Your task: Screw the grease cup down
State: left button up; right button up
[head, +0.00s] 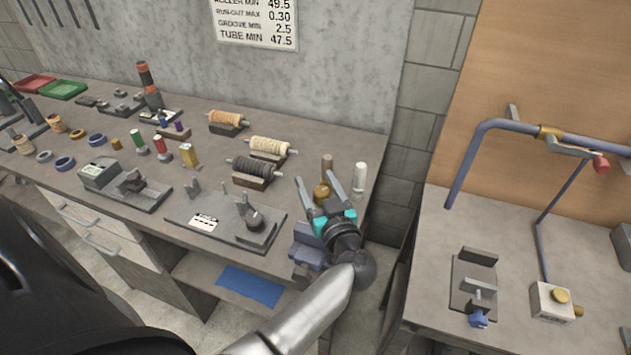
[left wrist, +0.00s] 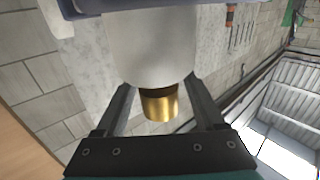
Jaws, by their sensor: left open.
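A small round brass piece (head: 322,193), which looks like the grease cup, shows at the right end of the workbench. My left gripper (head: 316,181) is open, with its two fingers on either side of it in the head view. In the left wrist view a short brass cylinder (left wrist: 160,104) shows between the fingers, with a gap on each side. It sits against the end of a wide pale cylinder (left wrist: 153,45). I cannot tell whether the fingertips touch the pale cylinder. The brass piece's lower part is hidden by the gripper in the head view. My right gripper is not in view.
A brown cylinder (head: 327,165) and a pale cylinder (head: 360,177) stand close behind the gripper. Wound spools (head: 255,167) and a fixture plate (head: 232,226) lie to the left. A second table (head: 430,283) carries a white box (head: 550,302) with a brass knob.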

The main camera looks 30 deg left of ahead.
pick_arm(q)
jog(key=shift+c, duration=0.7)
grip_shut()
